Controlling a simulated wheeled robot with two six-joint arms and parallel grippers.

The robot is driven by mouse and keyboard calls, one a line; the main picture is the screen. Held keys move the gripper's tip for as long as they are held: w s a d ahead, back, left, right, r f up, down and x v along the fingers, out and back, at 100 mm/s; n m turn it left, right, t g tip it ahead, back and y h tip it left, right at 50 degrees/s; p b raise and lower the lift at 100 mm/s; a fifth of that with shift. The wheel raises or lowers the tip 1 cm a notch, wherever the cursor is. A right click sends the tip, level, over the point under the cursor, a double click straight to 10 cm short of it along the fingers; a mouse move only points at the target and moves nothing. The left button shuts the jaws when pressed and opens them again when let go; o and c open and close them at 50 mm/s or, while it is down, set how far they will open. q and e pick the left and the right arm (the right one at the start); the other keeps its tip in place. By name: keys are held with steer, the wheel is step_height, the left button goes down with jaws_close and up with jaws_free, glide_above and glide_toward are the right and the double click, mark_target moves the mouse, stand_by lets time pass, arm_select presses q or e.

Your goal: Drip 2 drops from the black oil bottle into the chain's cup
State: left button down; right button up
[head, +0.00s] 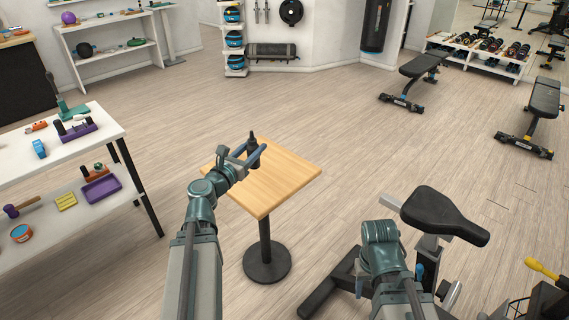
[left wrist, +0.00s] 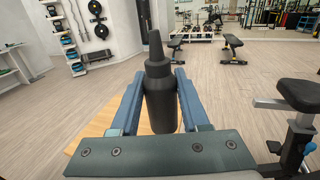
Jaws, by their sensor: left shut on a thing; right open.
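The black oil bottle (head: 252,150) is upright between the blue fingers of my left gripper (head: 242,152), over the small wooden table (head: 283,180). In the left wrist view the bottle (left wrist: 160,92) stands nozzle up between the two fingers (left wrist: 160,105), which are shut on its body. Its base is hidden, so I cannot tell whether it touches the table. My right arm shows at the lower right in the head view, but its gripper is not in view. I cannot make out the chain or its cup.
An exercise bike with a black saddle (head: 440,214) stands at the lower right, beside my right arm. A white shelf table (head: 60,165) with tools is on the left. Weight benches (head: 415,80) stand at the back right. The floor between is clear.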

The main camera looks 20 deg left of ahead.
step_height(320, 180, down, 20)
steer(key=b, duration=1.9)
steer(key=shift+f, duration=0.15)
